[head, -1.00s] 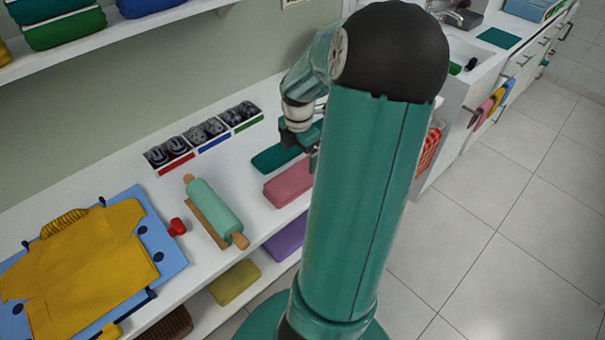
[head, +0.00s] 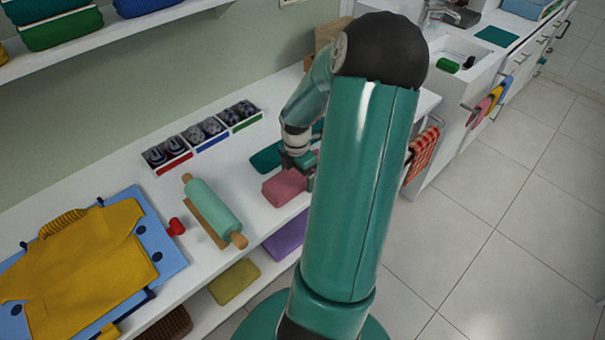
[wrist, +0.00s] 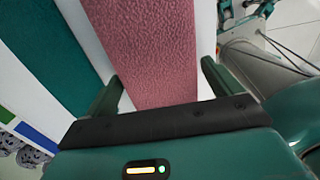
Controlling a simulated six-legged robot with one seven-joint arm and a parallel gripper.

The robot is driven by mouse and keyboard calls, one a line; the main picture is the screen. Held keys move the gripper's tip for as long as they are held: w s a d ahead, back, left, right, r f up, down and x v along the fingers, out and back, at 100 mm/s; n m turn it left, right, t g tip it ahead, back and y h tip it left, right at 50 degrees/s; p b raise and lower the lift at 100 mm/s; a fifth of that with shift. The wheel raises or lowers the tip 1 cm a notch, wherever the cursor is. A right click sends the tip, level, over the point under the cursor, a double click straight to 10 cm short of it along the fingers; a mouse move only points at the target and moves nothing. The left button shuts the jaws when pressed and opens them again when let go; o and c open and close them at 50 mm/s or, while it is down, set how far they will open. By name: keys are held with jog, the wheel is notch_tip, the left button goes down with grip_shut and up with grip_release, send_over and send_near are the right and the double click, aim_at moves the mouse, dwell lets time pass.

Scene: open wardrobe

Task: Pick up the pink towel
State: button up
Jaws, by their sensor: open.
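The pink towel (head: 284,187) lies folded on the white shelf top, beside a dark teal towel. My gripper (head: 306,170) is over the towel's right end in the head view, with my arm hiding part of that area. In the wrist view, the pink towel (wrist: 150,45) runs up between the two fingers of my open gripper (wrist: 160,85). I cannot tell whether the fingers touch the towel.
The teal towel (wrist: 45,45) lies close on the left in the wrist view. A rolling pin (head: 213,210), a sectioned box of dark rolled items (head: 200,137) and a yellow shirt on a blue board (head: 165,225) share the shelf top. A purple towel (head: 287,236) lies below.

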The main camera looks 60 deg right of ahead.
jog(key=shift+f, duration=0.45)
jog(key=c, duration=0.7)
jog(key=shift+o, duration=0.2)
jog(key=shift+o, duration=1)
jog(key=shift+c, duration=1)
jog(key=shift+r, duration=3.5)
